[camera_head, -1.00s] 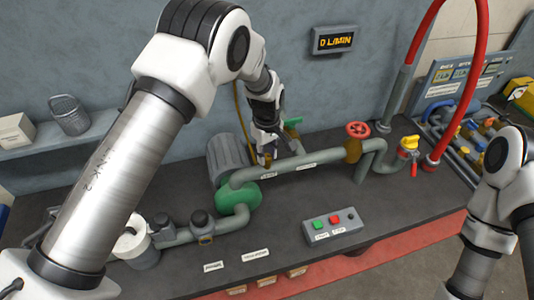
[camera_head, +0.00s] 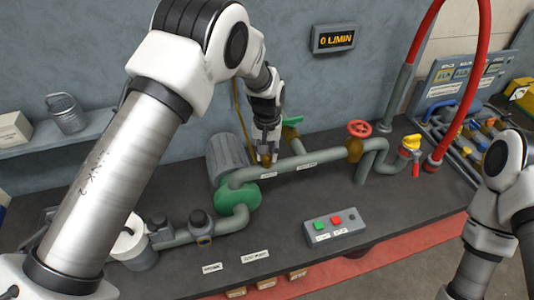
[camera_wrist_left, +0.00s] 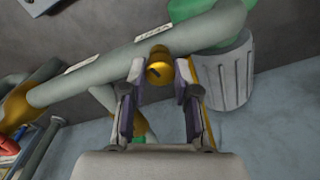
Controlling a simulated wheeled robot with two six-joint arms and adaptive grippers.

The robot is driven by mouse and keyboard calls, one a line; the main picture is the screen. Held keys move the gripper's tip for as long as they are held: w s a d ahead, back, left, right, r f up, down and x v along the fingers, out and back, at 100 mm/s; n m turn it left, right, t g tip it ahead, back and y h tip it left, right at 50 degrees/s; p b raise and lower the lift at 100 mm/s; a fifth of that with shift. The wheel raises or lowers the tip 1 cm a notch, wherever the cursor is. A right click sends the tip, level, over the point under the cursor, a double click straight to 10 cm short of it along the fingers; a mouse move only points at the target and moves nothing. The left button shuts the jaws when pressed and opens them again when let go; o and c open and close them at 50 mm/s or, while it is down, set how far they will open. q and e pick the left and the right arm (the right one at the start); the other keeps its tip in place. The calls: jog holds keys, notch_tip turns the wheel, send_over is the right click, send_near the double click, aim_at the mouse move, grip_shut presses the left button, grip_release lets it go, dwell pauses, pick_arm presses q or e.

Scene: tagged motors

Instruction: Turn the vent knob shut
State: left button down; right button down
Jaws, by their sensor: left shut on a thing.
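The vent knob (camera_wrist_left: 159,68) is a small brass knob with a dark slot or mark on its face, on the grey pipe (camera_wrist_left: 92,72). In the left wrist view it sits between the two fingertips. My left gripper (camera_wrist_left: 159,90) is shut on it. In the head view my left gripper (camera_head: 266,158) points down at the pipe (camera_head: 245,178), just right of the green pump body (camera_head: 238,196), and mostly hides the knob. My right arm shows at the right edge, but its gripper is out of the picture.
A ribbed grey motor (camera_head: 227,155) is just left of the gripper. A button box (camera_head: 336,225) lies in front. The wall display (camera_head: 333,38) reads 0 L/MIN.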

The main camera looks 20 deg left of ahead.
pick_arm(q)
jog(key=shift+m, duration=2)
jog(key=c, duration=0.8)
grip_release()
jog(key=shift+c, duration=0.2)
notch_tip(320, 180, up, 12)
